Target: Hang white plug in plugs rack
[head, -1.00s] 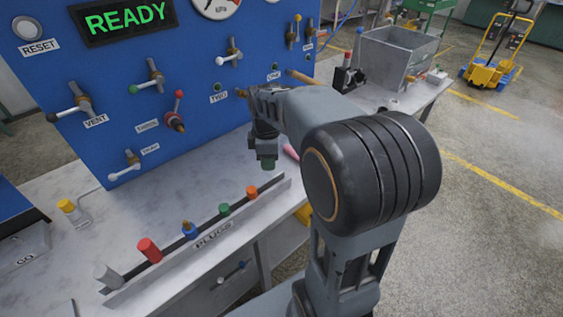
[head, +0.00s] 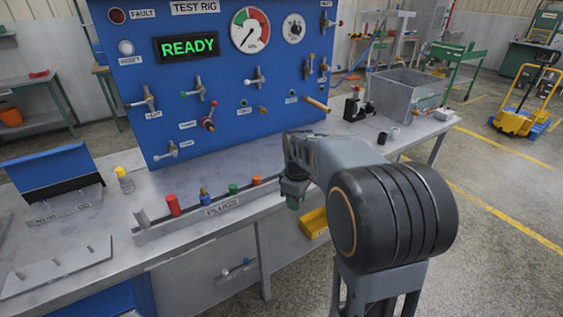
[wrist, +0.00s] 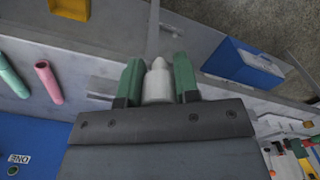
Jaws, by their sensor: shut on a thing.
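My gripper (wrist: 157,75) is shut on the white plug (wrist: 159,85), which sits between its two green fingers with its narrow tip pointing away in the wrist view. In the head view my gripper (head: 293,196) is near the bench's front edge, to the right of the plugs rack. The plug is hidden there. The plugs rack (head: 210,217) is a long grey strip labelled PLUGS along the front of the bench. It holds a grey plug (head: 142,218), a red plug (head: 173,205), a blue one (head: 204,194), a green one (head: 233,188) and an orange one (head: 256,181).
The blue test rig panel (head: 225,100) with valves stands behind the bench. A yellow bin (head: 314,222) hangs below the bench edge near my gripper. A grey open box (head: 405,93) stands at the right end. A pink tube (wrist: 48,82) lies left of my gripper in the wrist view.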

